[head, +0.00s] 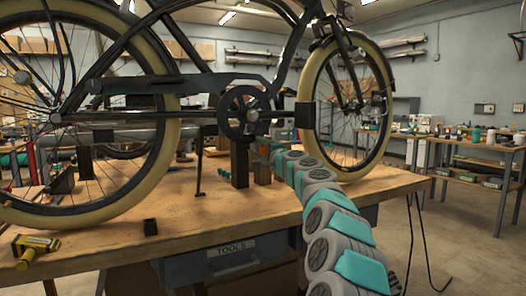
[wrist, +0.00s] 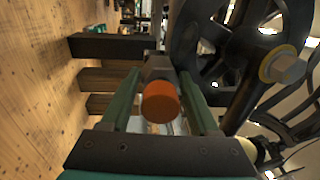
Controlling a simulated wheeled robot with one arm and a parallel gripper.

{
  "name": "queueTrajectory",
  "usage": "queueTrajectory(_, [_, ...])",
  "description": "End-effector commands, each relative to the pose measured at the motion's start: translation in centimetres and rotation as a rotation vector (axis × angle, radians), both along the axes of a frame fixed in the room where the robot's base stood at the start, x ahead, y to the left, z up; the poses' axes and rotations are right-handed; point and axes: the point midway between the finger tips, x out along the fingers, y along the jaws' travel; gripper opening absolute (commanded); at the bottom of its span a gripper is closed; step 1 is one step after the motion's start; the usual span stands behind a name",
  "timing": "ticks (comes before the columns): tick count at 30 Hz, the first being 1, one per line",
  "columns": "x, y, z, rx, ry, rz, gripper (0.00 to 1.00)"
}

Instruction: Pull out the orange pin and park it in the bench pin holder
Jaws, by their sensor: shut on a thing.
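The orange pin (wrist: 161,102) shows its round orange head between the two green fingers of my gripper (wrist: 160,74) in the wrist view. My gripper is shut on it; a dark grey piece is at the fingertips just beyond the head. Whether the shaft sits in a hole is hidden. In the head view my arm reaches to the trike frame beside the crank, and the pin cannot be made out there.
Wooden blocks (head: 262,173) stand below the frame. A yellow tool (head: 36,246) lies at the bench's left. The bench front (head: 225,205) is mostly clear.

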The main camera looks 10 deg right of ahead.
Motion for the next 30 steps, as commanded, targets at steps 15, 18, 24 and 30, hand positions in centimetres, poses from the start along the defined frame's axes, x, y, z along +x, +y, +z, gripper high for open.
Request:
queueTrajectory(15, [-0.01,-0.03,0.09,-0.001,-0.001,-0.001,0.63])
queueTrajectory(18, [-0.01,-0.01,0.07,-0.001,-0.001,-0.001,0.75])
queueTrajectory(24, [-0.01,-0.01,0.04,0.000,-0.001,0.000,0.97])
queueTrajectory(30, [-0.01,-0.01,0.04,0.000,-0.001,0.000,1.00])
